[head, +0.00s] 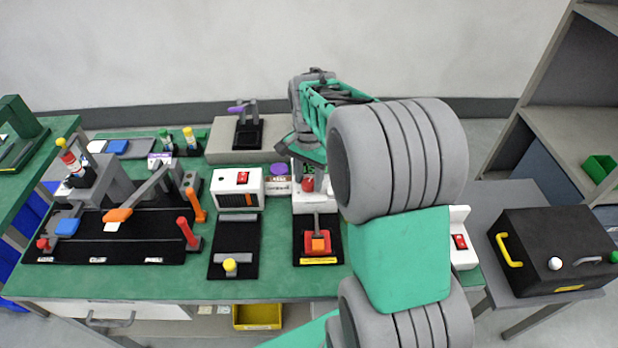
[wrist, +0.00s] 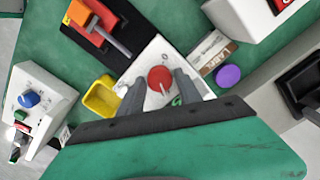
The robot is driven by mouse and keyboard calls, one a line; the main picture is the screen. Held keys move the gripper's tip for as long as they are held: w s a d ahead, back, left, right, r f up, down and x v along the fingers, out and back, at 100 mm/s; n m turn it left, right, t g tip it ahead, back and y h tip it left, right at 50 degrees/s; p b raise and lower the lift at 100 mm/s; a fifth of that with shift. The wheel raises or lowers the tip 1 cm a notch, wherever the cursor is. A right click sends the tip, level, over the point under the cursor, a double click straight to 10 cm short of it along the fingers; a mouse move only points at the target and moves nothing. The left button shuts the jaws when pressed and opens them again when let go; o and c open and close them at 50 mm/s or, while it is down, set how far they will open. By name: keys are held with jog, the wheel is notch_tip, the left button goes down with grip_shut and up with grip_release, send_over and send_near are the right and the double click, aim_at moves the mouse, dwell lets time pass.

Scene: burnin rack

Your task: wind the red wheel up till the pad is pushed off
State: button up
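The red wheel (head: 308,184) is a small round red knob on a white unit (wrist: 145,62). In the wrist view the red wheel (wrist: 160,79) shows a pale pointer line, and a "0" mark is printed near it. My gripper (wrist: 159,88) is open, with one dark finger on each side of the wheel. I cannot tell whether the fingers touch it. In the head view my gripper (head: 306,165) is just above the wheel and partly hidden by my arm. A green mark shows beside the wheel. I cannot make out which thing is the pad.
A black plate with an orange block (head: 318,243) is in front of the white unit. A white box with a red switch (head: 242,178) and a purple-capped jar (head: 279,177) stand to its left. A yellow bin (wrist: 101,97) and a box with a blue knob (wrist: 28,99) are nearby.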

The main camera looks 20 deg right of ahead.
aim_at(309, 182)
notch_tip(309, 182, up, 8)
jog(key=shift+f, duration=0.1)
dwell(0.4)
jog(key=s+a+f+n+t, duration=0.2)
jog(key=s+a+n+t, duration=0.1)
jog(key=s+a+n, duration=0.7)
jog(key=s+n, duration=0.1)
jog(key=s, duration=0.2)
jog(key=shift+s+n, duration=0.3)
jog(key=shift+s, duration=0.05)
dwell(1.0)
